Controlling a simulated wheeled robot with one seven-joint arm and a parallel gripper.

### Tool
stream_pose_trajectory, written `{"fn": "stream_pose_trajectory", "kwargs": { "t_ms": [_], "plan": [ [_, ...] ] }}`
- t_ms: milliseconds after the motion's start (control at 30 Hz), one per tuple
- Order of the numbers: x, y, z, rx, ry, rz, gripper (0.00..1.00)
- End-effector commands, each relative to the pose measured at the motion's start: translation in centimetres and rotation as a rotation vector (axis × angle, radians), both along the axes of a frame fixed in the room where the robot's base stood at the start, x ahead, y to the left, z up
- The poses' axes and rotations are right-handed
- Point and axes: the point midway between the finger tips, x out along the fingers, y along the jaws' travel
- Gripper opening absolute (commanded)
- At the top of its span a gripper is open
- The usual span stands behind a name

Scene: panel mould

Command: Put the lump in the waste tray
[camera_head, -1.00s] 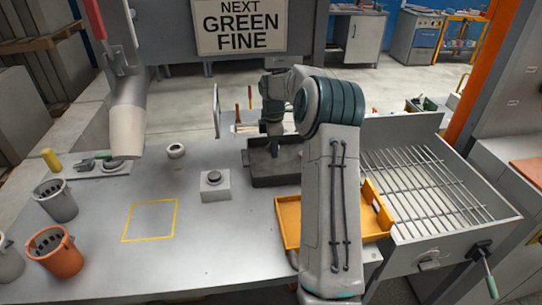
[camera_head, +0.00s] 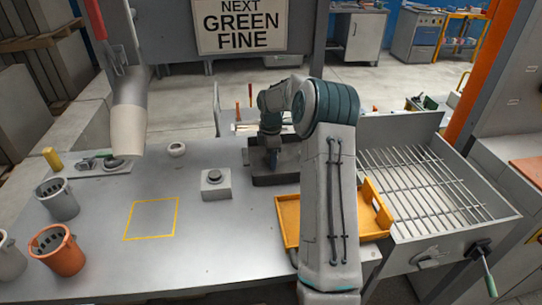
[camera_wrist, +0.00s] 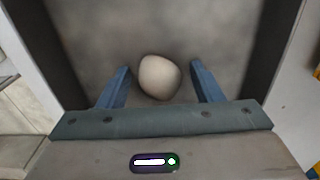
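The lump (camera_wrist: 159,77) is a pale beige, rounded piece on the grey floor of the dark, walled box (camera_wrist: 258,62). In the head view the dark box (camera_head: 275,180) stands at the back of the table, and my arm hides part of it. My gripper (camera_wrist: 161,68) points down into the box with its blue fingers apart. The lump shows between the fingers, with a gap on each side. In the head view my gripper (camera_head: 274,160) is low at the box. An orange tray (camera_head: 287,222) lies in front of the box; I cannot tell which container is the waste tray.
Buckets, one orange (camera_head: 61,254), stand at far left. A slatted grate (camera_head: 425,185) is at right. The yellow outlined square (camera_head: 151,219) is clear.

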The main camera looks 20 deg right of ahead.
Motion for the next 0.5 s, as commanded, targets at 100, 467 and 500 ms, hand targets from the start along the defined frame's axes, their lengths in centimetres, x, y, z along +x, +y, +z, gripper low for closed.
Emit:
{"fn": "stream_pose_trajectory", "kwargs": {
  "t_ms": [100, 467, 500],
  "plan": [
    [0.0, 0.0, 0.0, 0.000, 0.000, 0.000, 0.60],
    [0.1, 0.0, 3.6, -0.001, -0.005, 0.000, 0.60],
    [0.1, -0.1, 4.5, -0.001, -0.005, 0.000, 0.60]
  ]
}}
